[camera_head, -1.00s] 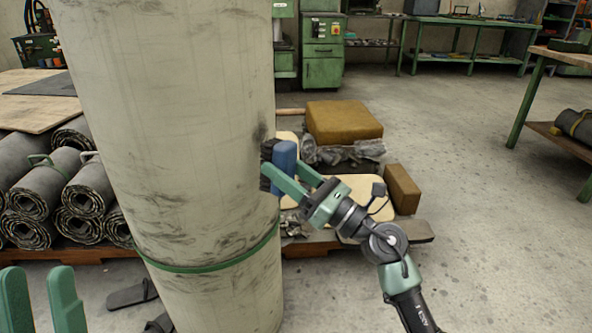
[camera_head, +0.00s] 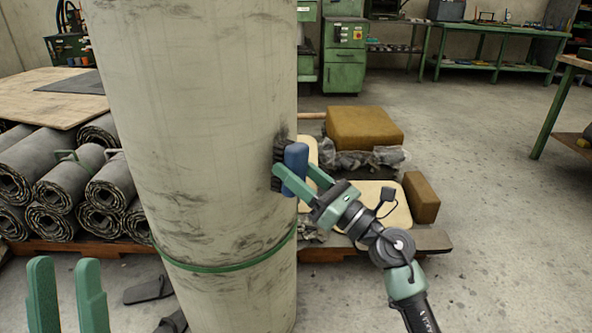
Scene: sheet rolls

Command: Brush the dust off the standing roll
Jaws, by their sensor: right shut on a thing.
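The standing roll (camera_head: 195,120) is a tall pale sheet roll, upright and close in front of me, with a green band (camera_head: 230,265) around its lower part. Dark dust smudges show on its surface, mostly on the right side and just above the band. My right gripper (camera_head: 300,182) is shut on a brush with a blue back (camera_head: 295,168) and dark bristles (camera_head: 281,165). The bristles face the roll's right side and appear to touch it. My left gripper (camera_head: 68,297) is at the bottom left, its two fingers apart and nothing between them.
Several dark rolls (camera_head: 68,180) lie stacked on a low pallet at the left. Behind the brush are a brown block (camera_head: 365,127), crumpled plastic and a smaller brown block (camera_head: 421,197) on a pallet. Grey floor (camera_head: 500,220) is open at the right.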

